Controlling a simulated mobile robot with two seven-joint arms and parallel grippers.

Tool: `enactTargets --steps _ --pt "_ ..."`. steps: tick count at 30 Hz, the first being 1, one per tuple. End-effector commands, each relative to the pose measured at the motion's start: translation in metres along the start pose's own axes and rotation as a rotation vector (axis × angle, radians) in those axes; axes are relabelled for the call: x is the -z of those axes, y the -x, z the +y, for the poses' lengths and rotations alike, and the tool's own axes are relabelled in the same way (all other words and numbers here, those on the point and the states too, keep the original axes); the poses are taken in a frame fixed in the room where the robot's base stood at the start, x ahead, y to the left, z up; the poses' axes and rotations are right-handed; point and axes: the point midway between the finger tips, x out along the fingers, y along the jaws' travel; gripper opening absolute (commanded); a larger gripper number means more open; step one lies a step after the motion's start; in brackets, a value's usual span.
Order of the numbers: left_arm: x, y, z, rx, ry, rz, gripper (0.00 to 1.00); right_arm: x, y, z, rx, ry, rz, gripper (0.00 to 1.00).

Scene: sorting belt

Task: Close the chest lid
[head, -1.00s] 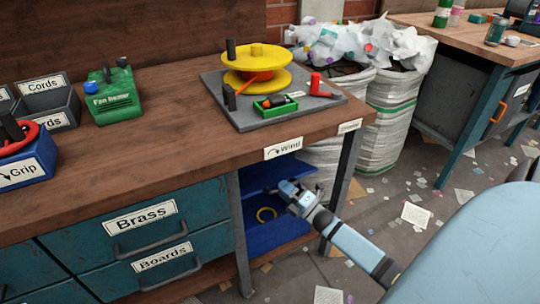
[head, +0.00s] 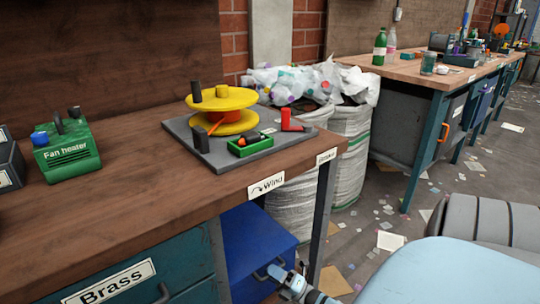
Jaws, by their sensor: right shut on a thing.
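The blue chest (head: 255,232) stands in the open bay under the wooden bench, right of the drawers. Its lid looks lowered: a plain blue top and front face show, and the inside is hidden. Its lower part is cut off by the picture's bottom edge, so I cannot tell if the lid is fully shut. My right gripper (head: 277,272) is at the chest's front, shut on what looks like its dark handle (head: 261,270). My left gripper is not in view.
A bench leg (head: 322,215) stands close right of the chest. On the bench are a grey board (head: 180,130) with a yellow spool (head: 222,100) and a green fan heater (head: 66,150). White sacks (head: 350,140) stand behind. Paper scraps litter the floor.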

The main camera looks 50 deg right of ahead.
Motion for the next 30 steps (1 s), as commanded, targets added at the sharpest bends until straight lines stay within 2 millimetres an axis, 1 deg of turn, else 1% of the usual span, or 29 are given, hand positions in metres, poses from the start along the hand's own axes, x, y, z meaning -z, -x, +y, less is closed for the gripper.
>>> enactTargets --steps 1,12,13,14,15,30 --pt "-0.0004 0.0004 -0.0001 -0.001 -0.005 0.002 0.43 -0.0026 -0.0019 -0.0025 0.001 0.002 -0.003 0.00" --pt "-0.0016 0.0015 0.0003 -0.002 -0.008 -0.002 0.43 -0.0025 -0.0004 -0.0049 0.005 0.002 -0.003 0.00" --pt "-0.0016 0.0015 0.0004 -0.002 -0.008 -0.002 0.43 -0.0024 -0.0003 -0.0049 0.005 0.002 -0.003 0.19" --pt "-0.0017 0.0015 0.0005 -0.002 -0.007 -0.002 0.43 -0.0024 -0.0001 -0.0050 0.005 0.002 -0.003 0.26" --pt "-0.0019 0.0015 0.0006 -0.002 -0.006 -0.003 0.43 -0.0022 0.0000 -0.0049 0.005 0.002 -0.003 0.27" --pt "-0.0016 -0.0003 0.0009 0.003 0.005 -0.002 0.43 -0.0001 0.0016 -0.0040 0.003 0.000 0.000 0.27"
